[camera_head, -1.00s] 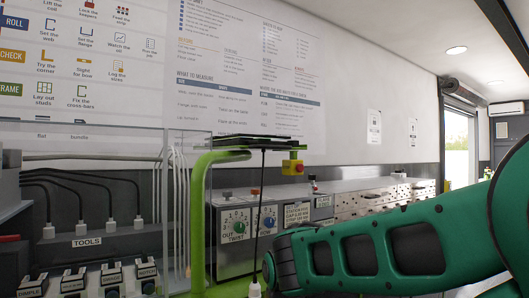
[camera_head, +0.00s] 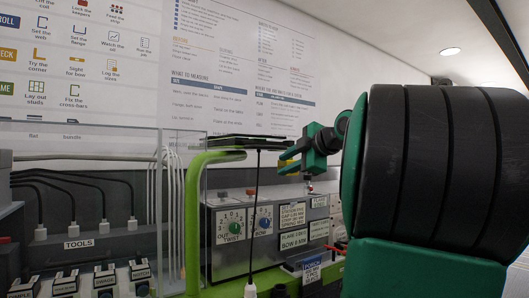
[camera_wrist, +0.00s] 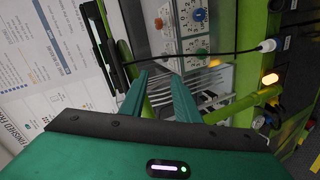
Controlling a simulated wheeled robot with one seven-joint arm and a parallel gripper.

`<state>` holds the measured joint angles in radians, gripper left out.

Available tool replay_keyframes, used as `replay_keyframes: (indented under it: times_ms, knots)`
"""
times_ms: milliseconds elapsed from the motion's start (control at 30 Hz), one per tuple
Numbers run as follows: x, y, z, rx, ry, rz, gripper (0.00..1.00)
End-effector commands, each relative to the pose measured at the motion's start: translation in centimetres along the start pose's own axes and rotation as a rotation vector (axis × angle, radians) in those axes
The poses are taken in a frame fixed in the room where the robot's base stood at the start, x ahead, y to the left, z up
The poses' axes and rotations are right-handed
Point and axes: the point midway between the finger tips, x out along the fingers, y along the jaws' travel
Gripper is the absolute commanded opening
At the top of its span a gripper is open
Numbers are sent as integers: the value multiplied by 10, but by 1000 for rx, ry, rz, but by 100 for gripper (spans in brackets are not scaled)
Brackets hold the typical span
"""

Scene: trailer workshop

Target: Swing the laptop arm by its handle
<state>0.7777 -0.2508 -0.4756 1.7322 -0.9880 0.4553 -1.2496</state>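The laptop arm is a bright green bent tube (camera_head: 194,215) that rises and turns right under a thin dark laptop (camera_head: 255,141). A yellow handle piece (camera_head: 287,157) shows at the laptop's right end, partly hidden by my gripper (camera_head: 284,163). My gripper's green fingers reach left to this piece; I cannot tell whether they touch it. In the wrist view my gripper (camera_wrist: 158,76) has its two fingers apart with nothing clearly held between them. The dark laptop edge (camera_wrist: 100,42) and the green tube (camera_wrist: 127,52) lie just left of the fingers there.
A grey control box (camera_head: 245,230) with dials stands behind and below the laptop. A black cable (camera_head: 255,205) hangs from the laptop to a white plug (camera_head: 250,290). A clear panel (camera_head: 90,180) and a tool rack (camera_head: 78,244) are at the left. My arm covers the right side.

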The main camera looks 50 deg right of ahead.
Motion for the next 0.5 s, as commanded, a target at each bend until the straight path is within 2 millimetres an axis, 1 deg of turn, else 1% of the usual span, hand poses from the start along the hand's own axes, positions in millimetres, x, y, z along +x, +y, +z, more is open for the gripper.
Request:
replay_keyframes:
  times_ms: [33,100,200,233,367,500]
  knots:
    - [-12,21,2,-91,5,42,29]
    - [-24,40,-1,-203,21,83,29]
    - [-36,54,-5,-301,32,117,29]
    - [-37,57,-6,-316,34,122,29]
    - [-31,61,-7,-340,39,130,29]
    - [-11,62,-8,-337,39,127,29]
